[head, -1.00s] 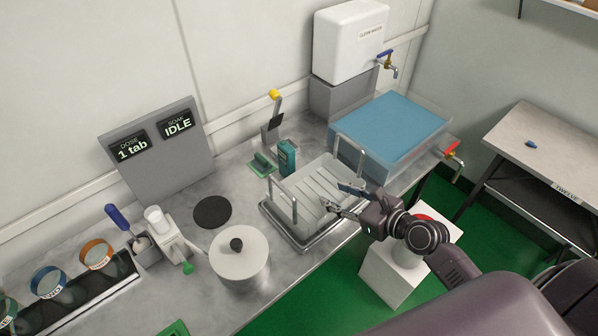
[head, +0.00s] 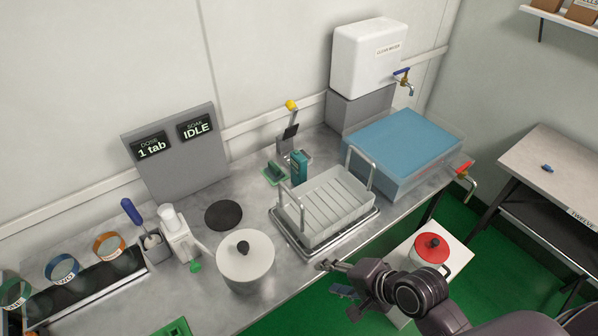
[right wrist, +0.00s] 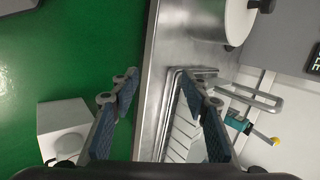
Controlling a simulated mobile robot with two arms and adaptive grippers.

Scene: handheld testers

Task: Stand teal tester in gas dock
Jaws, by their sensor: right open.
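A teal tester (head: 299,167) stands upright on the steel bench, just behind the wire-handled rack tray; its foot is partly hidden. A small green base (head: 276,174) lies left of it, and a grey stand with a yellow top (head: 291,105) rises behind; I cannot tell which is the gas dock. A teal patch, likely the tester, shows in the right wrist view (right wrist: 238,123), beyond the rack. My right gripper (head: 333,279) is open and empty near the bench's front edge, in front of the rack and apart from the tester. My left gripper is not in view.
The rack tray (head: 318,238) lies between my right gripper and the tester, with raised handles at both ends. A blue-topped basin (head: 395,148) is to its right. A lidded pot (head: 245,266) and a black disc (head: 223,215) are to the left. A red-lidded pot (head: 431,250) stands lower down.

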